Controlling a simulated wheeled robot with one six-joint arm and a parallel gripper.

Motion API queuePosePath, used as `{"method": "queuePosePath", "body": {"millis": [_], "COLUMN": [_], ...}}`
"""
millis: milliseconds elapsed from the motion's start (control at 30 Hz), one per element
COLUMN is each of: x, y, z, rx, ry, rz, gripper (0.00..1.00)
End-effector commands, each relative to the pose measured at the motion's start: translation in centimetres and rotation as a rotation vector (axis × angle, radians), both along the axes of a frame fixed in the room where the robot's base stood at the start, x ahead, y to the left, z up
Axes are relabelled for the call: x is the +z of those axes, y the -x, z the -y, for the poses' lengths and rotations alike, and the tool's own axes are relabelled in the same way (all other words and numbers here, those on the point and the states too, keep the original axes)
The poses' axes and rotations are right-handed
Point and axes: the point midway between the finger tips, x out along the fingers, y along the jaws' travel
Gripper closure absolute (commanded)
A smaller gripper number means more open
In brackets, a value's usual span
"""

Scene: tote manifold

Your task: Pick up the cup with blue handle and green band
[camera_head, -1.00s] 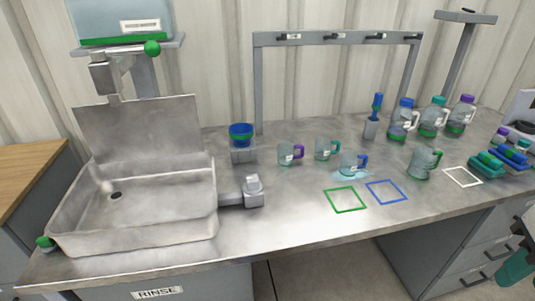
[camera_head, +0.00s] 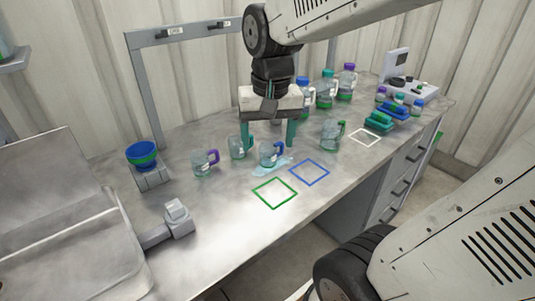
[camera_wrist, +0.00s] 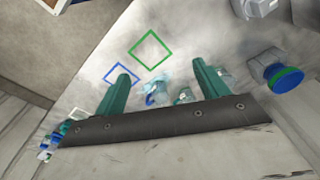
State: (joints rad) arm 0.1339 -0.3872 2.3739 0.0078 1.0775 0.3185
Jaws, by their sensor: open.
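The cup with the blue handle (camera_head: 268,156) is clear and stands upright on the bench, in or beside a pale blue wet patch (camera_head: 274,166). Its green band is too small to make out surely. It also shows between the finger directions in the wrist view (camera_wrist: 156,93). My gripper (camera_head: 269,140) points down with its two teal fingers apart and nothing between them. It appears above and slightly behind the cup in the head view. The wrist view shows the open fingers (camera_wrist: 162,70) too.
A purple-handled cup (camera_head: 204,163) and a green-handled cup (camera_head: 239,149) stand left of the blue-handled one. Another green-handled cup (camera_head: 332,134) stands right. Green (camera_head: 274,206) and blue (camera_head: 310,184) square outlines lie in front. Capped bottles (camera_head: 328,88) stand behind.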

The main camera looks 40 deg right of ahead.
Motion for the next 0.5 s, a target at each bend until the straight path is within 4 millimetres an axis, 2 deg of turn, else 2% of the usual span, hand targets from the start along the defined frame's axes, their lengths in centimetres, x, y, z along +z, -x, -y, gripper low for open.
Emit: {"method": "queuePosePath", "body": {"millis": [33,200,333,500], "x": [-0.9,-4.2,-7.2,-10.1], "y": [-2.1,-8.5,-12.0,-14.6], "z": [0.9,4.8,7.9,10.7], "rx": [-0.073,-0.333,-0.503,-0.648], "ry": [-0.008,-0.028,-0.039,-0.047], "rz": [-0.015,-0.035,-0.045,-0.052], "gripper": [0.27,0.27,0.27,0.27]}}
